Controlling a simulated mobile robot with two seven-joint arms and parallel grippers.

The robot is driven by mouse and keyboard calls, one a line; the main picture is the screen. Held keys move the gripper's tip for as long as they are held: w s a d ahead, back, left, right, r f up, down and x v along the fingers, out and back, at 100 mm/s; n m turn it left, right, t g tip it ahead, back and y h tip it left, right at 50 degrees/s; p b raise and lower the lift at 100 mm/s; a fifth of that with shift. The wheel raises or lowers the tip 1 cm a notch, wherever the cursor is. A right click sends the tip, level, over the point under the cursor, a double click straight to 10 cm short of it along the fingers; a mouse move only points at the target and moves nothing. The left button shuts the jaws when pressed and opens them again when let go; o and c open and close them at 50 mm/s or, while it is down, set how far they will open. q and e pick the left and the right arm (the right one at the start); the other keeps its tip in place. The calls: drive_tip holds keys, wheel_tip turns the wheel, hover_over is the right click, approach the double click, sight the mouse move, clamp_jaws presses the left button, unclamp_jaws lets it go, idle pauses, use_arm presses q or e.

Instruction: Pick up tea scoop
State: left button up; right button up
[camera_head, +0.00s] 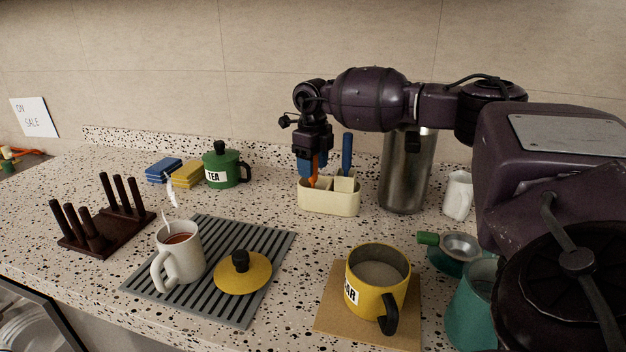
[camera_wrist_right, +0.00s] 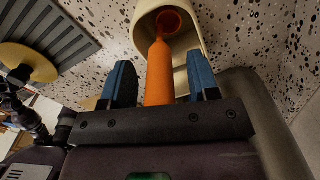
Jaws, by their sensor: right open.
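The orange tea scoop (camera_wrist_right: 160,72) stands in a cream holder (camera_head: 329,204) at the back middle of the counter, its handle pointing toward my right gripper. In the head view only a little of the orange scoop (camera_head: 314,181) shows, below the fingers. My right gripper (camera_head: 312,164) is open over the left part of the holder. In the right wrist view its two blue fingers (camera_wrist_right: 160,82) are on either side of the orange handle, with a visible gap on each side. My left gripper is not in view.
A blue-handled tool (camera_head: 347,152) stands in the same holder. A steel canister (camera_head: 405,175) is close on its right and a green TEA pot (camera_head: 226,168) on its left. A yellow sugar pot (camera_head: 361,282), white mug (camera_head: 183,257) and yellow lid (camera_head: 257,276) stand in front.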

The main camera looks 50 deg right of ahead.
drive_tip(key=shift+c, duration=0.4)
drive_tip(key=c, duration=0.9)
drive_tip(key=shift+r, duration=0.1)
use_arm(q)
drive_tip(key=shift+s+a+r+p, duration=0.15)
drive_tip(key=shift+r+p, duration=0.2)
drive_tip(key=shift+p, duration=0.2)
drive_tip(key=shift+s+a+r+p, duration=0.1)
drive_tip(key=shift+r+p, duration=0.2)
drive_tip(key=shift+p, duration=0.2)
use_arm(e)
drive_tip(key=shift+r, duration=9.95)
